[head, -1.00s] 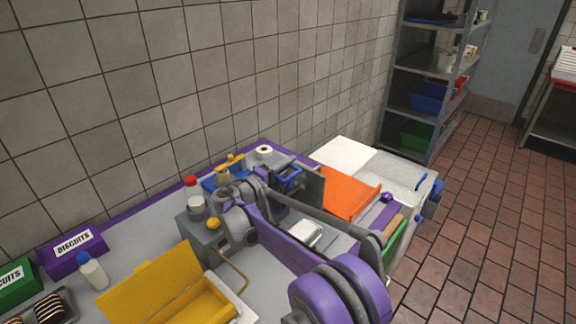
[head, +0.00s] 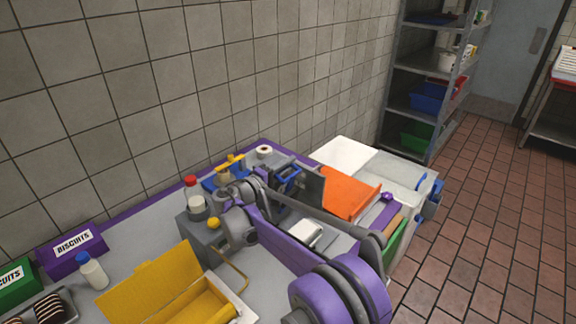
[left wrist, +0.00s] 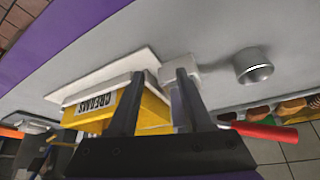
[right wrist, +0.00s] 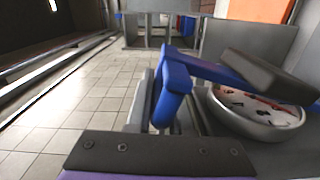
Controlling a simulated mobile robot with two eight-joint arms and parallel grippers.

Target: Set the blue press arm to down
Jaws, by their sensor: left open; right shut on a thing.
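The blue press arm (right wrist: 172,95) stands in the middle of the right wrist view, with a bent upper part running right to a dark grey block. In the head view a blue frame (head: 289,180) shows beyond my right arm. My right gripper (head: 279,194) is shut on the blue press arm; its fingertips are mostly hidden. In the left wrist view my left gripper (left wrist: 160,77) is open and empty, over the worktop near a yellow container (left wrist: 152,108) with a label. My left gripper does not show in the head view.
An orange panel (head: 347,192) and white bins (head: 345,154) stand right. An open yellow box (head: 150,282) lies in front. A tiled wall is behind.

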